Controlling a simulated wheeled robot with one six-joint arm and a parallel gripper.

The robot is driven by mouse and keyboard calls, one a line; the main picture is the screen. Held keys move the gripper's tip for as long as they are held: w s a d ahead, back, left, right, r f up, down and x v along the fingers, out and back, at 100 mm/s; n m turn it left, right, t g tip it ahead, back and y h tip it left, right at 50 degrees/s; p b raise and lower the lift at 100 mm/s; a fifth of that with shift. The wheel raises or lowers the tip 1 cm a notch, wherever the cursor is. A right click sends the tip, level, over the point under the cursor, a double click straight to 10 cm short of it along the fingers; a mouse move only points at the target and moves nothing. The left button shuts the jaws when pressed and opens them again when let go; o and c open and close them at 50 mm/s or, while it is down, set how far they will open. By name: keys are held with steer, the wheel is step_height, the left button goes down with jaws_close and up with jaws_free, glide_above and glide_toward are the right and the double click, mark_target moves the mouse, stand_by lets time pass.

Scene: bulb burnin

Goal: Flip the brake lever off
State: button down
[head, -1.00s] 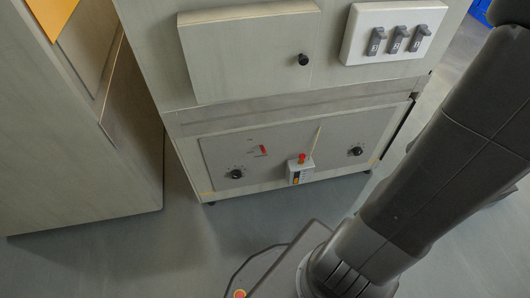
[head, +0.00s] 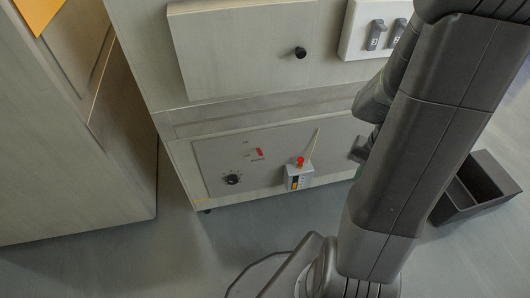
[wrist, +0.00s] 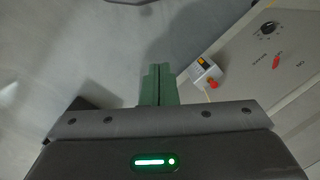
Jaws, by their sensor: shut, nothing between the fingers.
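The brake lever (head: 260,152) is a small red lever on the lower front panel of the cabinet, with tiny labels around it. It also shows in the wrist view (wrist: 277,62) at the right, among small upside-down lettering. Its exact setting is too small to read. My gripper's green fingers (wrist: 158,85) are together and empty in the wrist view, apart from the lever and to its left in that picture. In the head view my gripper is mostly hidden behind my arm, to the right of the lever.
A small grey box with a red knob (head: 298,176) and a thin rod above it stands out from the panel, between lever and gripper. A black dial (head: 232,179) sits lower left of the lever. A dark bin (head: 466,203) stands on the floor at right. Floor before the panel is clear.

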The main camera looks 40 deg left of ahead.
steer(key=w+a+f+n+t+b, duration=0.1)
steer(key=w+a+f+n+b, duration=0.1)
steer(key=a, duration=0.6)
steer(key=w+a+f+n+t+b, duration=0.1)
steer(key=w+a+f+n+b, duration=0.15)
steer(key=a, duration=0.55)
steer(key=n+t+y+b, duration=0.1)
steer(key=n+b, duration=0.2)
steer(key=n, duration=0.1)
glide_above(261, 152)
steer(key=s+d, duration=0.3)
steer(key=d+x, duration=0.1)
steer(key=x, duration=0.2)
steer(key=shift+a+f, duration=0.15)
steer(key=shift+a, duration=0.15)
steer(key=b+x, duration=0.3)
steer(key=x, duration=0.7)
steer(key=shift+a, duration=0.15)
steer(key=shift+w+f+y, duration=0.1)
steer(key=shift+y, duration=0.2)
